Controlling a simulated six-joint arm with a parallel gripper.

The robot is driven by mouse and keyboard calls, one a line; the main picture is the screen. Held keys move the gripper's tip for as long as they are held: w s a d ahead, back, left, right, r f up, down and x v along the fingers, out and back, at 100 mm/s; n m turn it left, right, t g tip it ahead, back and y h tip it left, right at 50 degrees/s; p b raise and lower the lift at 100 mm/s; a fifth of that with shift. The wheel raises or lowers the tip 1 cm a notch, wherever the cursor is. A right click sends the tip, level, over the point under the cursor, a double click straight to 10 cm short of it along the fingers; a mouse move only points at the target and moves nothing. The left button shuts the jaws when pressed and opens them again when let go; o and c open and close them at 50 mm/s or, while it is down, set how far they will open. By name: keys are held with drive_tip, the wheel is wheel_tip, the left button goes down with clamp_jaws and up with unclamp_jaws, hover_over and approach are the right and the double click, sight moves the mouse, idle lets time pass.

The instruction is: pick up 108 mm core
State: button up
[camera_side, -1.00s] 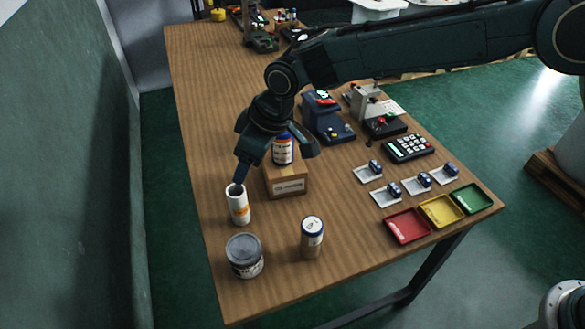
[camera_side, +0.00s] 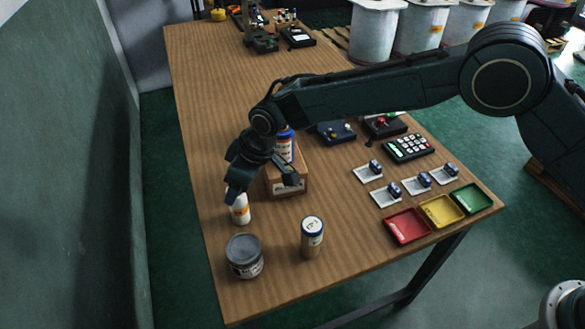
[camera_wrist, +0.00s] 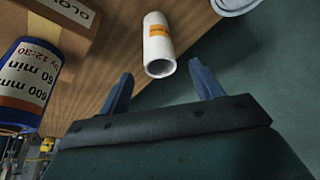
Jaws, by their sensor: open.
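A white hollow core (camera_side: 240,211) with an orange band stands on the table near its left edge; any size marking on it is too small to read. My gripper (camera_side: 262,187) is open and empty, with its left finger partly hiding the core's top in the side view. In the wrist view, the white core (camera_wrist: 158,46) shows its open end between and just beyond the spread fingers of my gripper (camera_wrist: 160,72). The fingers do not appear to touch it.
A cardboard box (camera_side: 289,187) bearing a blue-and-white labelled roll (camera_side: 285,148) stands close right of my gripper. A grey-lidded tin (camera_side: 244,257) and a tan cylinder (camera_side: 311,240) stand nearer the front. Red (camera_side: 407,226), yellow (camera_side: 441,211) and green (camera_side: 470,198) trays lie right.

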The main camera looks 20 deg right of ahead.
drive_tip(key=shift+f, duration=0.2)
drive_tip(key=shift+x, duration=2.55)
drive_tip(key=shift+s+d, duration=0.1)
drive_tip(key=c, duration=1.1)
drive_tip(key=shift+r, duration=0.15)
wheel_tip(320, 180, up, 20)
drive_tip(key=shift+f, duration=0.15)
